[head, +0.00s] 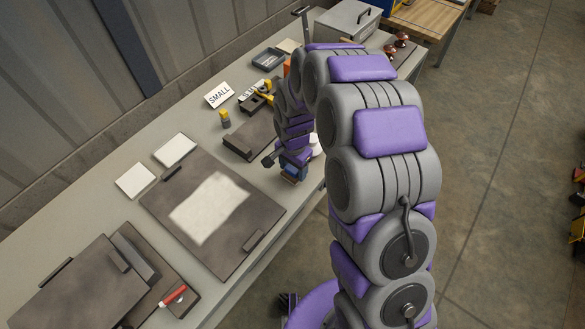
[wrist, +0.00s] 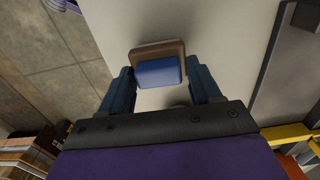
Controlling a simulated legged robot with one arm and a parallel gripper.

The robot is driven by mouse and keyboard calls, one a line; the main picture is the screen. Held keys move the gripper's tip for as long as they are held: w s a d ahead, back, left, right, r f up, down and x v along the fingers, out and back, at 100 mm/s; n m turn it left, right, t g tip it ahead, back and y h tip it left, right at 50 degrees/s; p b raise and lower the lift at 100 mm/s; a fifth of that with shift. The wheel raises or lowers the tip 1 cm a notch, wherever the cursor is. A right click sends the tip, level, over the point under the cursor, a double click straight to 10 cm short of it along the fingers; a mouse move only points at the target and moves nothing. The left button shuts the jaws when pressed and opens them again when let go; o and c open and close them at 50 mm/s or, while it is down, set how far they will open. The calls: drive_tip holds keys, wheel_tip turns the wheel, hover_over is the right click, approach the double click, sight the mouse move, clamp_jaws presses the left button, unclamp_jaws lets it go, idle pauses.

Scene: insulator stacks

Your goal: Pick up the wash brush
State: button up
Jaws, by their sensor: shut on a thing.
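The wash brush (wrist: 157,72) is a blue block with a brown edge or base. In the wrist view it sits between the two dark blue fingers of my gripper (wrist: 163,84), which is shut on it. The pale bench top shows behind it. In the head view my gripper (head: 293,172) is low over the front edge of the grey workbench (head: 298,205), with a bit of the blue brush (head: 290,179) under it. Whether the brush touches the bench top I cannot tell. My arm hides part of the bench behind it.
A large dark board (head: 165,205) with a white patch lies left of my gripper. A grey metal case (head: 345,20) and brown insulators (head: 403,39) are at the far end.

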sight(285, 173)
drive_tip(key=a+r, duration=0.1)
drive_tip(key=a+r+p, duration=0.1)
drive_tip(key=r, duration=0.1)
drive_tip(key=shift+s+a, duration=0.35)
drive_tip(key=s+d, duration=0.1)
drive_tip(key=s, duration=0.1)
drive_tip(key=s+d+p, duration=0.1)
drive_tip(key=s, duration=0.2)
drive_tip(key=s+d+r, duration=0.1)
drive_tip(key=s, duration=0.1)
drive_tip(key=shift+s+d, duration=0.1)
drive_tip(key=shift+s, duration=0.3)
drive_tip(key=s+p, duration=0.1)
drive_tip(key=s, duration=0.6)
drive_tip(key=shift+s+d+r, duration=0.2)
drive_tip(key=shift+d+r, duration=0.05)
drive_tip(key=shift+d, duration=0.05)
drive_tip(key=o, duration=0.6)
drive_tip(key=shift+a, duration=0.7)
drive_tip(key=c, duration=0.4)
drive_tip(key=shift+o, duration=0.2)
drive_tip(key=shift+d, duration=0.1)
